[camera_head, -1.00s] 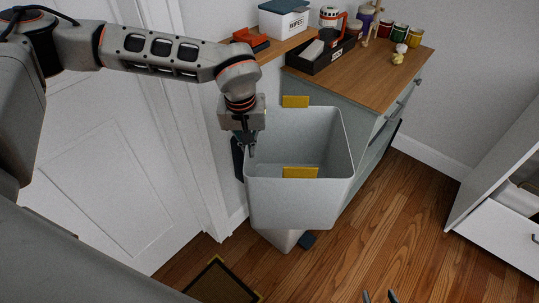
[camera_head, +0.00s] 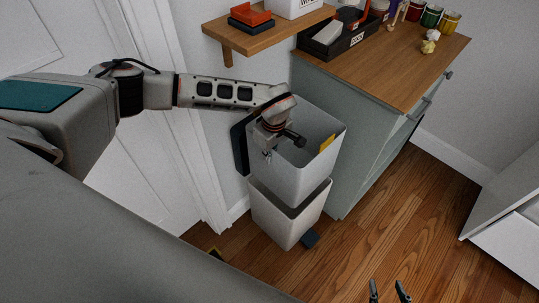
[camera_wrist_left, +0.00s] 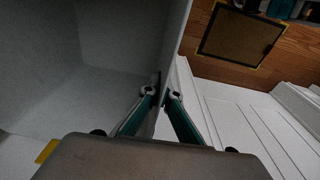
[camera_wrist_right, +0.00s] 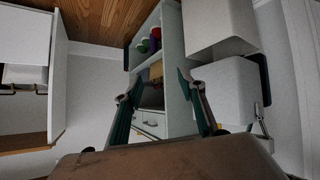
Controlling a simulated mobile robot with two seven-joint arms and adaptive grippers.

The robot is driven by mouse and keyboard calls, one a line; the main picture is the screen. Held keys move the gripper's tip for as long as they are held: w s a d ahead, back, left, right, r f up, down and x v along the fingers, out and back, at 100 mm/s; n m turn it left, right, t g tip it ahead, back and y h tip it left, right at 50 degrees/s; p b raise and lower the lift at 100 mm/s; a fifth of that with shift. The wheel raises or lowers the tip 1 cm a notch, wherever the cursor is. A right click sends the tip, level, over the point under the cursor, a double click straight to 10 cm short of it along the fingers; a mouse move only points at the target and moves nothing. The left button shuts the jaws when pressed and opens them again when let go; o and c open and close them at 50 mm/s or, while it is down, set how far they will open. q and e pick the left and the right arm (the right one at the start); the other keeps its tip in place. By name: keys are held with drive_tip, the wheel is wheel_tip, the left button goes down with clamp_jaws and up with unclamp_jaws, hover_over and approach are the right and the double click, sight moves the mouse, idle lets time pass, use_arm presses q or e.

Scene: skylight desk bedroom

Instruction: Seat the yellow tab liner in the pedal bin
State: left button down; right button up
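The grey liner (camera_head: 310,176) is an open box with a yellow tab (camera_head: 327,143) on its right rim. It hangs roughly upright over the pedal bin (camera_head: 278,225), whose open rim shows around the liner's lower end. I cannot tell whether the liner's bottom is inside the rim. My left gripper (camera_wrist_left: 160,94) is shut on the liner's wall; a yellow tab also shows in the left wrist view (camera_wrist_left: 47,151). The bin's dark lid (camera_head: 240,146) stands raised behind it. My right gripper (camera_head: 389,291) is open and empty, low at the front right.
A grey-green cabinet (camera_head: 345,125) with a wooden top stands close to the right of the bin. A wooden shelf (camera_head: 262,40) juts out above the liner. A dark pedal (camera_head: 311,238) sits at the bin's foot. Wooden floor (camera_head: 385,215) is clear at the right.

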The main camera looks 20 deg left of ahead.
sight(269, 166)
use_arm(q)
drive_tip(key=shift+r, duration=0.1)
wheel_tip(269, 166, down, 6)
drive_tip(key=shift+r+b, duration=0.1)
drive_tip(key=shift+b, duration=0.8)
use_arm(e)
drive_tip(key=shift+w+d+f, duration=0.3)
drive_tip(key=shift+w+f, duration=0.15)
drive_tip(key=shift+w, duration=0.1)
drive_tip(key=shift+s+a+f, duration=0.1)
drive_tip(key=shift+s+f, duration=0.2)
drive_tip(key=shift+s, duration=0.15)
drive_tip(key=shift+w+r, duration=0.15)
drive_tip(key=shift+r, duration=0.1)
drive_tip(key=shift+w+r, duration=0.4)
drive_tip(key=shift+w, duration=0.05)
use_arm(q)
drive_tip(key=shift+p, duration=0.3)
use_arm(e)
drive_tip(key=shift+r, duration=0.2)
